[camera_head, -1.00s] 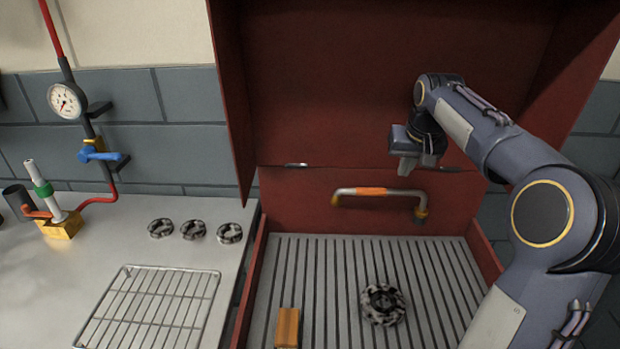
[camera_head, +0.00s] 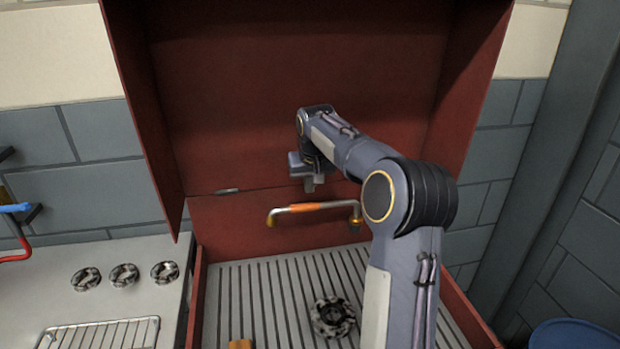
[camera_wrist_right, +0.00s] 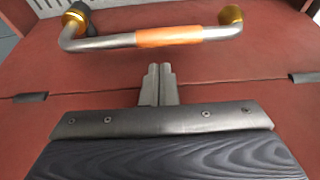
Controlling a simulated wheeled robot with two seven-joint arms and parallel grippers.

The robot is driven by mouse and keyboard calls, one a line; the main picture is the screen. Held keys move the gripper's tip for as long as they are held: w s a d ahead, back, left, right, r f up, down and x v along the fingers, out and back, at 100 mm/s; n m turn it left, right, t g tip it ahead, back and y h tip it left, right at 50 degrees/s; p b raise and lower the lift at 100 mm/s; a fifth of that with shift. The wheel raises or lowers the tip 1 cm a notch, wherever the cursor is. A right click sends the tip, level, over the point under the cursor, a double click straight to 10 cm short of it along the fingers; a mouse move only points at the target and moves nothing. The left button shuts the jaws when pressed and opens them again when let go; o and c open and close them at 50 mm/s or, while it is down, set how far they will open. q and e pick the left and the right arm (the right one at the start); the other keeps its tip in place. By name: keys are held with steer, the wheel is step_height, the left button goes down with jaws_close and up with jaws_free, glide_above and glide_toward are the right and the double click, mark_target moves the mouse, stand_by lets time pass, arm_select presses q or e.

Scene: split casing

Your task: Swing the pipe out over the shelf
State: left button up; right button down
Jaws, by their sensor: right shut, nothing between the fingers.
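The pipe (camera_head: 310,207) is a bent metal tube with an orange sleeve and brass ends, in front of the red back wall of the casing. Its right end meets a brass joint (camera_head: 355,222); its left end is a free brass tip. It also shows in the right wrist view (camera_wrist_right: 115,42), with the orange sleeve ahead of the fingers. My right gripper (camera_head: 309,186) is shut and empty, just above and behind the pipe in the head view, apart from it. The right wrist view shows its closed fingers (camera_wrist_right: 159,84) short of the sleeve. My left gripper is not in view.
The slatted grey shelf (camera_head: 262,305) lies below the pipe inside the red casing (camera_head: 300,60), bearing a dark mottled ring (camera_head: 333,317) and an orange block (camera_head: 240,344). Left, a counter (camera_head: 60,270) holds several similar rings and a wire rack (camera_head: 100,333). A blue bin (camera_head: 575,334) stands at right.

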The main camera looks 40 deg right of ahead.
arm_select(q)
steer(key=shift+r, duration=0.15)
arm_select(e)
steer(key=x, duration=0.5)
steer(key=shift+s, duration=0.1)
